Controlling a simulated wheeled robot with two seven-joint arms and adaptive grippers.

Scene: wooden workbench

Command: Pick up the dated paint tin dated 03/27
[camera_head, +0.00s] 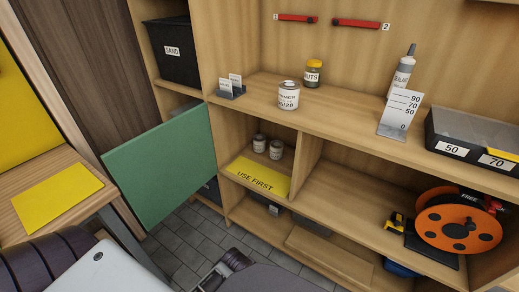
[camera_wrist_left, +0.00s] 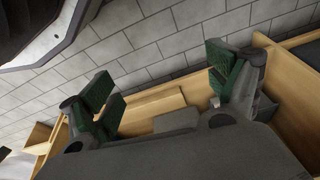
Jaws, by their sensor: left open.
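Two small grey-lidded tins with white labels stand in the open cubby, the left tin (camera_head: 259,143) and the right tin (camera_head: 276,149); their dates are too small to read. A larger white-labelled tin (camera_head: 288,96) stands on the shelf top above; its print is not clearly legible. I cannot tell which tin is dated 03/27. My left gripper (camera_wrist_left: 160,88) is open and empty in the left wrist view, its green-padded fingers spread above the tiled floor and low wooden parts. No tin shows between them. My right gripper is not in view.
A yellow USE FIRST sign (camera_head: 258,177) fronts the cubby. A green panel (camera_head: 160,167) stands out at its left. A small card holder (camera_head: 231,88), yellow-lidded jar (camera_head: 313,74), white bottle (camera_head: 401,74) and scale card (camera_head: 400,112) are on the top. An orange reel (camera_head: 445,228) sits lower right.

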